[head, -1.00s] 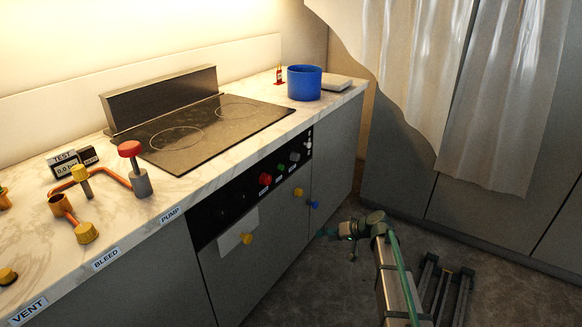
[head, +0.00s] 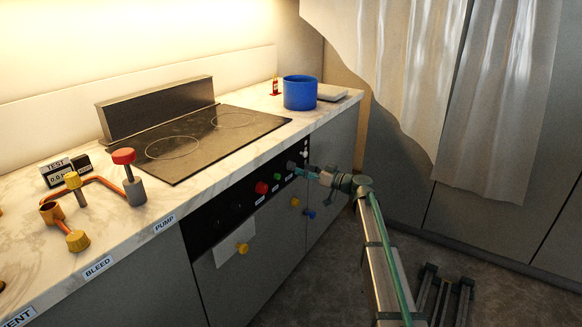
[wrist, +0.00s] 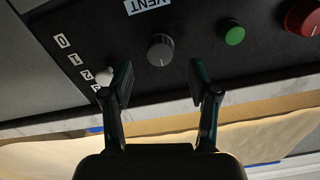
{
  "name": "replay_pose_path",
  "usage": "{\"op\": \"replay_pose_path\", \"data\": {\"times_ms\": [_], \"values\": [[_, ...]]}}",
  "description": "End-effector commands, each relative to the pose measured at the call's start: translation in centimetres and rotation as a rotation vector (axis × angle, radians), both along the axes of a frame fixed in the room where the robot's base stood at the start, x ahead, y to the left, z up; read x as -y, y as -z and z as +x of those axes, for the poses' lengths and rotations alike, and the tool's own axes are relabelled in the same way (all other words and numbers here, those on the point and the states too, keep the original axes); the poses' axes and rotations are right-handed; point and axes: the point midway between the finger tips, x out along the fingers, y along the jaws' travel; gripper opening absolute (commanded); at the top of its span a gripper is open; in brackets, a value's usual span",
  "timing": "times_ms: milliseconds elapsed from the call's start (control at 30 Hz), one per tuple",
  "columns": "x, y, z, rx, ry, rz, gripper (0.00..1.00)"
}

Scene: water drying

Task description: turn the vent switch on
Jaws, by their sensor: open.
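The vent switch is a round dark grey knob (wrist: 160,50) on the black panel, beside a white VENT label (wrist: 148,6) in the wrist view. A light line on its face points roughly up and down in that view. In the head view the knob (head: 291,165) shows small, close to my gripper's tip. My gripper (wrist: 162,84) is open and empty. Its two fingers stand apart, one to each side of the knob's line, and the knob appears beyond the fingertips. I cannot tell how large the remaining gap is. My gripper (head: 305,170) faces the panel in the head view.
A green button (wrist: 231,33) and a red knob (wrist: 303,17) sit along the same panel. A white knob (wrist: 104,72) with a marked scale is close to one finger. The counter edge (head: 240,149) overhangs the panel. A blue pot (head: 300,94) stands above.

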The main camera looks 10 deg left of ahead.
Motion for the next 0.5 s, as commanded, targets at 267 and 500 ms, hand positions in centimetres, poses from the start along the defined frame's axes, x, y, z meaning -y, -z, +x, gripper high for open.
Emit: {"op": "replay_pose_path", "data": {"times_ms": [267, 500], "values": [[-4.1, 0.0, 2.2, -0.001, -0.001, 0.000, 0.60], [-5.6, 0.0, 2.9, -0.001, 0.000, 0.000, 0.60]]}}
